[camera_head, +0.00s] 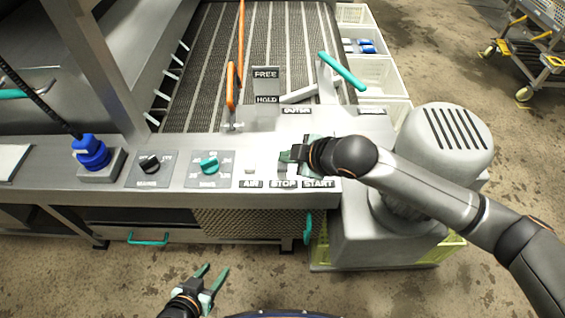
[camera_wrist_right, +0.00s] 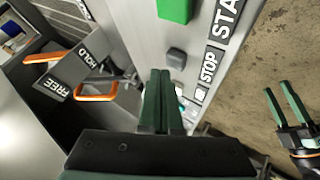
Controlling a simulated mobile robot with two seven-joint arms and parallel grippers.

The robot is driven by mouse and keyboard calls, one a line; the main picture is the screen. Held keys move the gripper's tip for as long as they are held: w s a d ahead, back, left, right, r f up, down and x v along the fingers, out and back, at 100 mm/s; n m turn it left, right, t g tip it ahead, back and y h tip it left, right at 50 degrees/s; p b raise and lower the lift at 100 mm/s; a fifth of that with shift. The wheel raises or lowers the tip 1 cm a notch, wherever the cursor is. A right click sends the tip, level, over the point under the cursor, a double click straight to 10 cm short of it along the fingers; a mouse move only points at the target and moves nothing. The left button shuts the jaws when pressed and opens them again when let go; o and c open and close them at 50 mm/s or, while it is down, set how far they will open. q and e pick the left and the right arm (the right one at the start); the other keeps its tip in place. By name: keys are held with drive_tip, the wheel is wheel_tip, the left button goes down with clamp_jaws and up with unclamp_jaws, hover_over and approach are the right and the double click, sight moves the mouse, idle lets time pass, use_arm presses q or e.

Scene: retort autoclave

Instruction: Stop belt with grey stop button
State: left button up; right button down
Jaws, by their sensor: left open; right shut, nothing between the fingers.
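The grey stop button (camera_wrist_right: 176,55) shows in the right wrist view beside the STOP label (camera_wrist_right: 208,66). My right gripper (camera_wrist_right: 160,74) is shut and empty, its fingertips close to the button; I cannot tell whether they touch it. In the head view my right gripper (camera_head: 286,157) is over the panel behind the STOP label (camera_head: 283,184) and hides the button. The ribbed belt (camera_head: 240,60) runs away behind the panel. My left gripper (camera_head: 212,276) is open and empty in front of the panel, over the floor; it also shows in the wrist view (camera_wrist_right: 278,97).
The green start button (camera_wrist_right: 175,10) sits close beside the grey one. The panel also carries a black knob (camera_head: 150,163), a teal knob (camera_head: 209,164) and an orange lever (camera_head: 231,88). A grey motor-like housing (camera_head: 445,135) stands at the right under my right arm.

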sight(288, 168)
drive_tip(key=shift+f, duration=0.3)
drive_tip(key=shift+f, duration=0.6)
idle(0.8)
drive_tip(key=shift+r+p, duration=1)
drive_tip(key=shift+p, duration=0.25)
wheel_tip(288, 168, up, 5)
drive_tip(key=p, duration=0.5)
drive_tip(key=shift+r+p, duration=0.1)
drive_tip(key=shift+p, duration=0.3)
drive_tip(key=shift+d, duration=0.1)
